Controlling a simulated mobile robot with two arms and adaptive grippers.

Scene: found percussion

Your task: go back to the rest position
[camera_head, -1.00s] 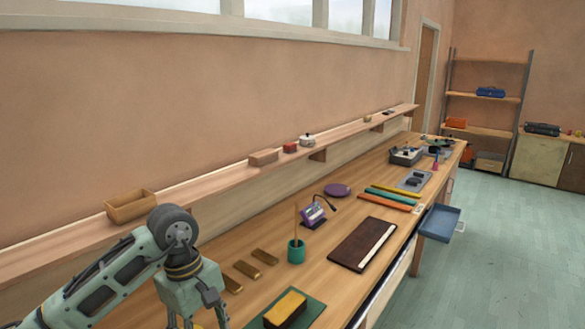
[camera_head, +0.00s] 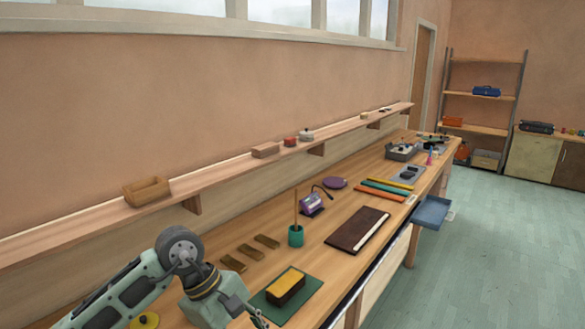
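My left arm comes in from the lower left over the workbench (camera_head: 330,262). My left gripper (camera_head: 258,318) points down and to the right, near the bench's front edge, and is partly cut off by the bottom of the picture. Its fingers are seen nearly edge-on, so I cannot tell whether they are open or shut. I see nothing clearly held in them. The gripper is just left of and in front of a green mat (camera_head: 310,290) with a yellow-topped dark block (camera_head: 287,287) on it. My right gripper is not in view.
Bronze bars (camera_head: 249,252), a green cup (camera_head: 296,236) with a stick, a purple device (camera_head: 311,204) and a dark brown board (camera_head: 357,230) lie on the bench. A yellow round thing (camera_head: 144,321) is under my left arm. A blue drawer (camera_head: 432,212) sticks out. The floor (camera_head: 480,270) is clear.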

